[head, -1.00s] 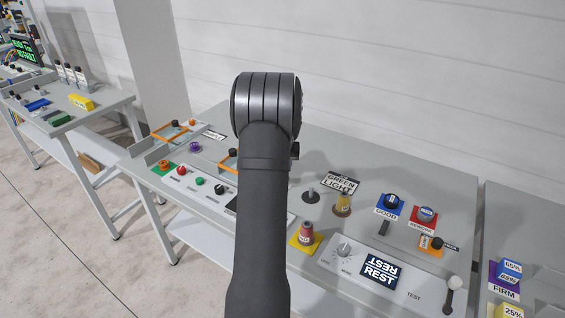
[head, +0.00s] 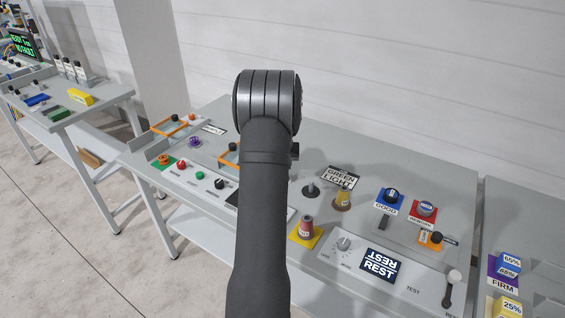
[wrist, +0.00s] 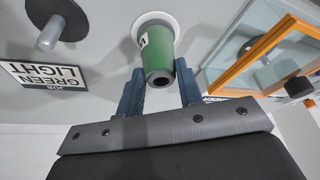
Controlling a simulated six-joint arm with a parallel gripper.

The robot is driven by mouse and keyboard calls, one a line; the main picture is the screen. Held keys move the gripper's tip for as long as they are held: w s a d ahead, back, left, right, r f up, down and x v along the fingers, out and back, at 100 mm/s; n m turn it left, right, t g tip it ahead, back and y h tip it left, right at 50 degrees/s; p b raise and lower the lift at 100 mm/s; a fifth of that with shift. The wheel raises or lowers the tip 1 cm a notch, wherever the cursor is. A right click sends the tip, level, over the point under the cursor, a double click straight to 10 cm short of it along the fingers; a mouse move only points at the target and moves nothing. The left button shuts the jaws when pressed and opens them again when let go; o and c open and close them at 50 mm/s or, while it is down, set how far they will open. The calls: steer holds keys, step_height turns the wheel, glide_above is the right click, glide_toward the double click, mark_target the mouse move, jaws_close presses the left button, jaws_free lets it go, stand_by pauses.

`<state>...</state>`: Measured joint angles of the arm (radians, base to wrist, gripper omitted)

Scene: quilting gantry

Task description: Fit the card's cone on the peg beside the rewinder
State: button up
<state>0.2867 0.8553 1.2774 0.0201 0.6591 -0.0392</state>
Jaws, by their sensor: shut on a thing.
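In the wrist view a green cone (wrist: 158,52) with a white label stands between the two blue-grey fingers of my gripper (wrist: 160,70), which is shut on it. A white round pad (wrist: 148,20) shows behind the cone's far end; I cannot tell if the cone touches it. A bare grey peg (wrist: 50,32) on a dark disc is at the upper left of that view, beside the "JOB GREEN LIGHT" card (wrist: 46,76). In the head view, the peg (head: 311,189) and the card (head: 340,177) are right of my arm, which hides the gripper and green cone.
An orange frame (wrist: 262,58) is right of the gripper in the wrist view. A control panel with a "REST" display (head: 380,264) lies at the bench front.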

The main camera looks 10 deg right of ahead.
steer(key=o, duration=1.1)
steer(key=shift+o, duration=0.2)
steer(key=v, duration=1.7)
steer(key=shift+s, duration=0.15)
steer(key=x, duration=1.7)
steer(key=shift+r, duration=0.15)
